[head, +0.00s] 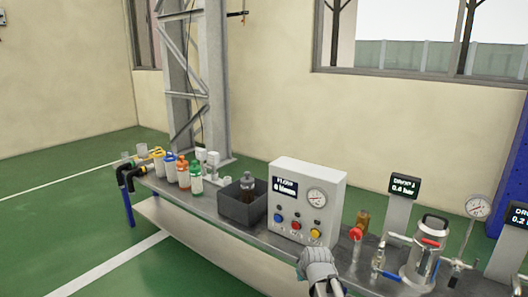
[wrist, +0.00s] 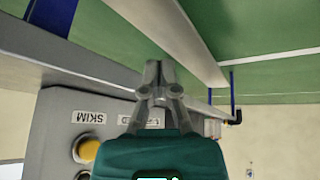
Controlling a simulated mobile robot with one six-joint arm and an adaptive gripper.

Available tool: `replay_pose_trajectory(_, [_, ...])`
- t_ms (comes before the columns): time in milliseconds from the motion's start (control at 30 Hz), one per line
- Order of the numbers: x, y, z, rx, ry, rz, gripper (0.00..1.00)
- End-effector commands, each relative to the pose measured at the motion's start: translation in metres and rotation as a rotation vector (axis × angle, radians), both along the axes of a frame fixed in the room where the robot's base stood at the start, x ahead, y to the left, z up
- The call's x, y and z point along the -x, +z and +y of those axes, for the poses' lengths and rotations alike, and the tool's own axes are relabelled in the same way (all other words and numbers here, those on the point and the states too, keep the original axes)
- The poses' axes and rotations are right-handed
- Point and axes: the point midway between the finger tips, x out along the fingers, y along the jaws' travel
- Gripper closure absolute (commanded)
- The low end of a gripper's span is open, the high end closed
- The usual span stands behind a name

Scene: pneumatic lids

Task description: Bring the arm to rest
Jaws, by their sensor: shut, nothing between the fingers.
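My gripper (head: 326,287) shows at the bottom of the head view, in front of the grey control box (head: 305,180) on the bench. Its lower part is cut off by the frame edge. In the wrist view my gripper (wrist: 158,70) is shut with nothing between the fingertips. It is close to the face of the control box (wrist: 62,112), where a yellow button (wrist: 86,150) and a label reading SKIM show. I cannot tell from these frames whether the fingers touch anything.
The long metal bench (head: 215,197) carries several coloured bottles (head: 183,172), a dark bin (head: 243,206) with a bottle in it, an amber bottle (head: 362,220) and a steel pot (head: 424,262) with a gauge (head: 478,207) behind it. Green floor (head: 60,220) is clear at the left.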

Motion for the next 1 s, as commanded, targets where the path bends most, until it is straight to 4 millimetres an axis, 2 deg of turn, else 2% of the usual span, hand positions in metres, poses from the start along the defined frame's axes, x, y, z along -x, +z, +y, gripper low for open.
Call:
replay_pose_trajectory(33, [0.021, 0.004, -0.007, -0.007, -0.041, 0.063, 1.0])
replay_pose_trajectory(200, [0.068, 0.003, -0.023, -0.017, -0.173, 0.249, 1.0])
replay_pose_trajectory(600, [0.138, 0.011, -0.045, -0.001, -0.375, 0.495, 1.0])
replay_pose_trajectory(667, [0.147, 0.013, -0.047, 0.004, -0.402, 0.525, 1.0])
replay_pose_trajectory(1000, [0.145, 0.044, -0.047, 0.003, -0.403, 0.525, 1.0])
